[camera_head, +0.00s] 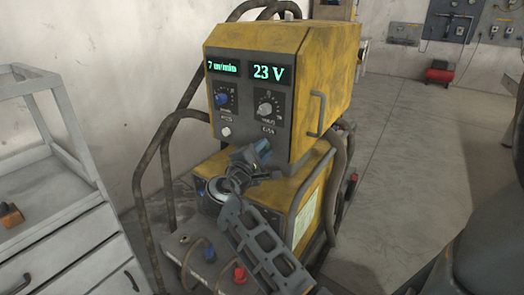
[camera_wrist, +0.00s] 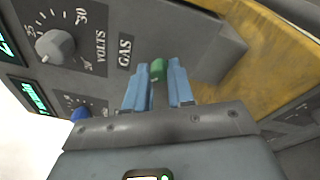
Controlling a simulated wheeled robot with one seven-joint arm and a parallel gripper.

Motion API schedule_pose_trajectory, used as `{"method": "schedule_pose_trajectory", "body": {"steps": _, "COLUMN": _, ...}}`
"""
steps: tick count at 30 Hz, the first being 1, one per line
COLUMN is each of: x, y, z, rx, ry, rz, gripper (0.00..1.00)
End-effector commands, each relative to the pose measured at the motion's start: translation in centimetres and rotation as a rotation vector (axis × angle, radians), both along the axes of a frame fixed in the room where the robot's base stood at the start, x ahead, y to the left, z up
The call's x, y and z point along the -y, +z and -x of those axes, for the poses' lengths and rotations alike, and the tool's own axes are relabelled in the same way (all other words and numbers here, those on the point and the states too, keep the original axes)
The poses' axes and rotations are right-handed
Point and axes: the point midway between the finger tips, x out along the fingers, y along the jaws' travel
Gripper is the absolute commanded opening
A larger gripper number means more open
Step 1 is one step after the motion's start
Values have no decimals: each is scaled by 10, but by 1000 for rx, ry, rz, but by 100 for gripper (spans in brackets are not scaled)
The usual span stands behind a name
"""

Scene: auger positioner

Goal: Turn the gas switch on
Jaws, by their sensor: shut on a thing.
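The yellow welding unit (camera_head: 322,80) has a dark front panel with the GAS label at its lower right. In the wrist view, the gas switch (camera_wrist: 157,69) is a small green piece beside the GAS label (camera_wrist: 125,51). My gripper (camera_wrist: 159,84) has its two blue fingers on either side of the switch and is shut on it. In the head view, my gripper (camera_head: 262,148) is at the panel's lower edge, just below the GAS label, and covers the switch. The switch's exact position, on or off, cannot be told.
The panel also bears a blue knob (camera_head: 222,99), a grey volts knob (camera_head: 265,109), a white button (camera_head: 226,131) and lit displays reading 7 m/min and 23 V (camera_head: 268,73). A metal handle (camera_head: 317,114) sticks out on the right side. A white drawer cart (camera_head: 60,225) stands at left.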

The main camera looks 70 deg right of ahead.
Motion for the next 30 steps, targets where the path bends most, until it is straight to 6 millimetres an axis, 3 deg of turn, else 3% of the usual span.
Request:
{"method": "schedule_pose_trajectory", "body": {"steps": 14, "x": 0, "y": -4, "z": 0, "rx": 82, "ry": 0, "rz": 19, "gripper": 0}}
{"method": "schedule_pose_trajectory", "body": {"steps": 30, "x": 0, "y": -10, "z": -1, "rx": 533, "ry": -1, "rz": 128, "gripper": 0}}
